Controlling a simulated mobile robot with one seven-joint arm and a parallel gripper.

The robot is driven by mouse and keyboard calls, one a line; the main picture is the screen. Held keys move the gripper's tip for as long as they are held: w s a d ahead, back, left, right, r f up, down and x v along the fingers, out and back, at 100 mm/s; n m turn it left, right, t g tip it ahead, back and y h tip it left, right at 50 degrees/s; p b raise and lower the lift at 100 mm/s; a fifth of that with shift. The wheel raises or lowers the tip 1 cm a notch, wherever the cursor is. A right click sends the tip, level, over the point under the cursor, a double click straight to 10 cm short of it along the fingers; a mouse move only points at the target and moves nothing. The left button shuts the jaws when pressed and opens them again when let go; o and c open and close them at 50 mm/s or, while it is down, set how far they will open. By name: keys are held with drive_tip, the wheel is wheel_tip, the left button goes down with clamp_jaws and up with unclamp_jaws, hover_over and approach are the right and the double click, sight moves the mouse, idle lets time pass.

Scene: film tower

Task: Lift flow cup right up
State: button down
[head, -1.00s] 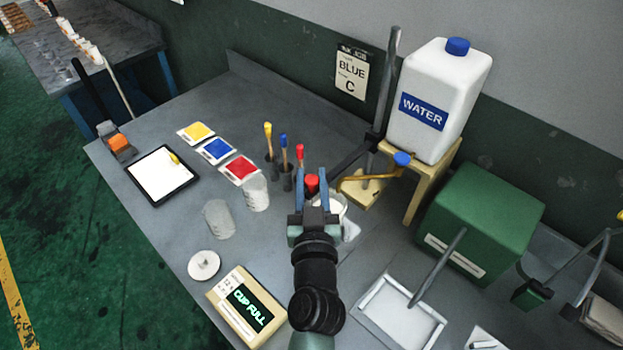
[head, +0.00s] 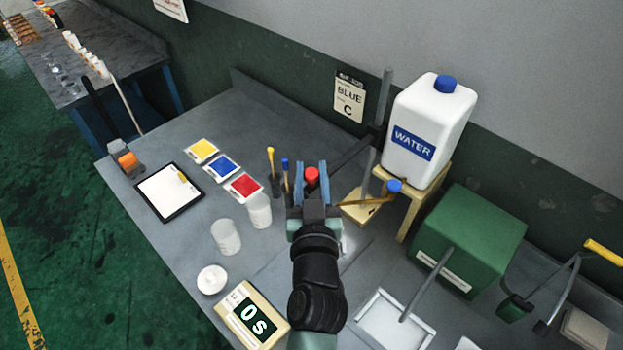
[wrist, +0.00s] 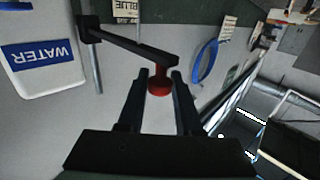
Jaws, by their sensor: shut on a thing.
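My gripper (head: 311,178) is shut, its two blue-grey fingers close around a red knob (head: 311,175). I take the red knob as the flow cup's top; the cup's body is hidden behind my gripper and wrist. In the wrist view the red knob (wrist: 159,86) sits between the fingertips of my gripper (wrist: 160,85), just below the end of a black stand arm (wrist: 135,45). I cannot tell whether the knob touches that arm.
Two clear beakers (head: 226,237) stand left of my gripper, near a white round lid (head: 211,280). Yellow- and blue-tipped sticks (head: 271,160) stand close by. A water jug (head: 428,130) on a wooden stand and a green box (head: 470,240) are at right.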

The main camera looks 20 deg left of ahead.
wheel_tip(320, 180, up, 11)
drive_tip(key=p, duration=0.5)
drive_tip(key=shift+r+p, duration=0.2)
drive_tip(key=shift+p, duration=0.2)
drive_tip(key=c, duration=0.8)
unclamp_jaws()
drive_tip(key=shift+o, duration=1)
drive_tip(key=shift+f, duration=0.15)
drive_tip(key=shift+s+f, duration=0.1)
